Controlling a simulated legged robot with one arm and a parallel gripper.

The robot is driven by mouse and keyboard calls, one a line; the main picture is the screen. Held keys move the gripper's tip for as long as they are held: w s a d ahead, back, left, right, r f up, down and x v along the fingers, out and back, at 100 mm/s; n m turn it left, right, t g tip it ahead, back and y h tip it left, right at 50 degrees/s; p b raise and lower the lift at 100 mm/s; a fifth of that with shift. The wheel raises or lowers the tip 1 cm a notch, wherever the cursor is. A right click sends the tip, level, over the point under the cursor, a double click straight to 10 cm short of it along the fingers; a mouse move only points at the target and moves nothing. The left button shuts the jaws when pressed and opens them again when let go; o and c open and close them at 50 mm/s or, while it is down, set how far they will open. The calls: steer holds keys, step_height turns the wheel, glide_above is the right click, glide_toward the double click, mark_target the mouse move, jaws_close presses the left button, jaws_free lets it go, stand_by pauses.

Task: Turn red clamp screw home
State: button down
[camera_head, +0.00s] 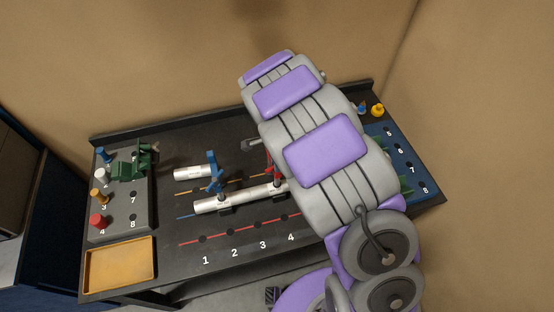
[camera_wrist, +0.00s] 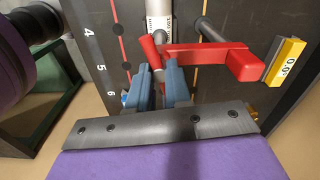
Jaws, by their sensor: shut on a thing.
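The red clamp (camera_wrist: 208,53) lies across the upper middle of the wrist view, beside a pale tube end. Its short red screw handle (camera_wrist: 152,52) stands tilted at the clamp's left end. My gripper (camera_wrist: 160,70) has its two blue-grey fingers closed about the lower part of this handle; the exact contact is partly hidden between the fingers. In the head view a small part of the red clamp (camera_head: 275,174) shows near the right end of a silver tube (camera_head: 235,199). My arm covers the rest there, and my gripper is hidden.
A yellow block reading 0.0 (camera_wrist: 286,61) sits right of the clamp. A blue clamp (camera_head: 213,172) stands left on the bench. A rack with coloured knobs (camera_head: 130,221) and an orange tray (camera_head: 88,266) are at the far left. The numbered front strip is clear.

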steer(key=shift+w+r+m, duration=0.1)
steer(key=shift+m, duration=0.5)
steer(key=c, duration=1.2)
jaws_free()
steer(key=o, duration=0.6)
step_height(320, 180, up, 17)
steer(key=shift+a, duration=0.1)
steer(key=shift+c, duration=0.4)
